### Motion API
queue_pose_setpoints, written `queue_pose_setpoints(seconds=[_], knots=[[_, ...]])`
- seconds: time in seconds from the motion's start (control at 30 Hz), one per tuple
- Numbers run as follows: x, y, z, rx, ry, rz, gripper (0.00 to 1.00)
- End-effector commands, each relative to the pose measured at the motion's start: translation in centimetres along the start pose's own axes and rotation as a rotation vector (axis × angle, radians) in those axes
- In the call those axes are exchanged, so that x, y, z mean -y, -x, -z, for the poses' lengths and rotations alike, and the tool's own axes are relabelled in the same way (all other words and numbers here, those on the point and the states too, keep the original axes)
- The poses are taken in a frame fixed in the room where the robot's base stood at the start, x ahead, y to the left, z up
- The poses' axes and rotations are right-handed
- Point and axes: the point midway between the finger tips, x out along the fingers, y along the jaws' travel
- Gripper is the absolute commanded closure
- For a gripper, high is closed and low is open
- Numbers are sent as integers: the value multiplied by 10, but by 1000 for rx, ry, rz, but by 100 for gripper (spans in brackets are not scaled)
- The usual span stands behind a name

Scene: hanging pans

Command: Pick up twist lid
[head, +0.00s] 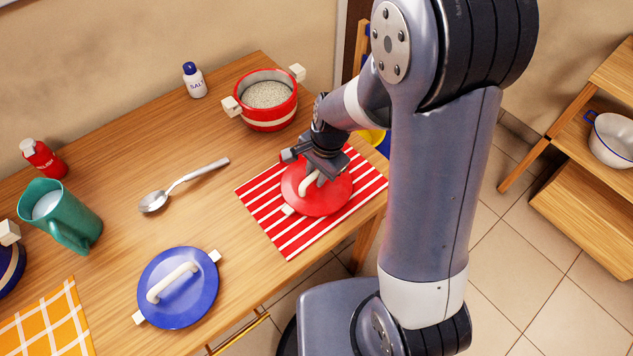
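A red lid (330,200) with a cream handle (307,183) and small cream side tabs lies on a red-and-white striped cloth (265,207). My gripper (318,172) is right at this handle, above the lid, and hides part of both. I cannot tell whether its fingers are open around the handle or shut on it. A blue lid (195,300) with a cream bar handle and cream side tabs lies flat on the table at the front, apart from my gripper. The frame does not show which of the two is the twist lid.
A red pot (271,123) filled with pale grains stands behind the cloth. A salt bottle (197,86), spoon (153,202), red bottle (50,166), and teal jug (75,235) are on the wooden table (120,150). The middle of the table is mostly clear.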

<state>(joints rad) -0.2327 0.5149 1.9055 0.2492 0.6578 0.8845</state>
Motion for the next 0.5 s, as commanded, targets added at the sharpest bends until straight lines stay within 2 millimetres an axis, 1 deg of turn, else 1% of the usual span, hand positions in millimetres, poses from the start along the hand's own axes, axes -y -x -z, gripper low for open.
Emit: queue_pose_setpoints(seconds=[0.03,0.2,0.27,0.5], knots=[[0,0,0,0,0,0,82],[0,0,0,0,0,0,96],[0,0,0,0,0,0,100],[0,0,0,0,0,0,100]])
